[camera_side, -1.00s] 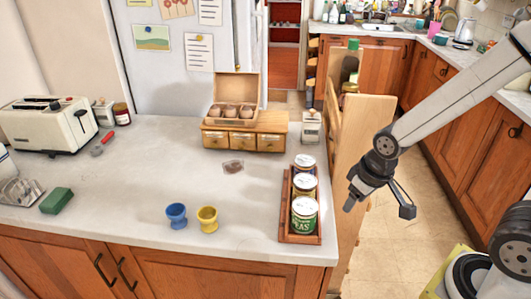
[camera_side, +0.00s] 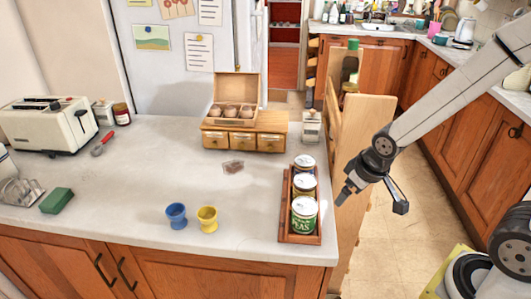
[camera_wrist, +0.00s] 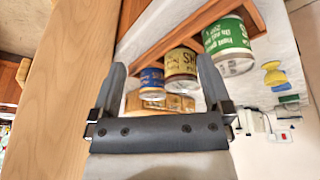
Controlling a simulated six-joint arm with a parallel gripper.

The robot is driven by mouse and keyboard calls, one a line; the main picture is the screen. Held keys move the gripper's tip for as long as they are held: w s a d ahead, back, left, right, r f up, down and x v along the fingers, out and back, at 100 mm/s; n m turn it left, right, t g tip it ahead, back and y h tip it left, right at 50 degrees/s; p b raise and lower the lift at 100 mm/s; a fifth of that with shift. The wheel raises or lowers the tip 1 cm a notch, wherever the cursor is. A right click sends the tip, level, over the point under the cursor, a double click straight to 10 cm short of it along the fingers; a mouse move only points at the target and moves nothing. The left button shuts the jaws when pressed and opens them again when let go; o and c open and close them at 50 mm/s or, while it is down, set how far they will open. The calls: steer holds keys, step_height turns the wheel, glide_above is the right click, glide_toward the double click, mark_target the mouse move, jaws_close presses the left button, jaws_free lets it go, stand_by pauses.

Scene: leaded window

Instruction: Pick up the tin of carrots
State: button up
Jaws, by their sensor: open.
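Three tins with pale lids stand in a row in a narrow wooden tray (camera_side: 284,225) at the counter's right end. The front tin (camera_side: 304,215) is green and reads PEAS. The middle tin (camera_side: 304,185) has a yellowish label; in the wrist view (camera_wrist: 181,68) its lettering is only partly legible. The rear tin (camera_side: 304,162) shows a blue label in the wrist view (camera_wrist: 152,82). I cannot read carrots on any of them. My gripper (camera_side: 372,202) is open and empty, right of the tray and apart from it. In the wrist view the rear and middle tins appear between the fingers (camera_wrist: 160,64).
A wooden panel (camera_side: 360,130) stands upright beside the counter's right end, close to my gripper. A drawer box with an egg box (camera_side: 235,92) on it sits behind the tray. Blue (camera_side: 176,215) and yellow (camera_side: 208,219) egg cups stand left of the tray. The counter between is mostly clear.

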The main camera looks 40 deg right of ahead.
mark_target(312, 161)
steer(key=shift+w+d+f+n+t+y, duration=0.25)
steer(key=shift+w+d+n+t+y, duration=0.55)
steer(key=shift+w+d+t+y, duration=0.85)
steer(key=shift+w+d+f+n+t+y, duration=0.35)
steer(key=shift+w+n+t, duration=0.65)
steer(key=shift+w, duration=1.2)
steer(key=shift+w+d+f+n+t+y, duration=0.15)
steer(key=shift+w+d+n+t+y, duration=0.45)
steer(key=shift+w+d+t+y, duration=0.9)
steer(key=shift+w+a+h, duration=0.25)
steer(key=shift+w+h, duration=0.15)
steer(key=shift+w, duration=0.05)
steer(key=shift+x, duration=3.9)
steer(key=shift+d, duration=0.15)
steer(key=c, duration=1.2)
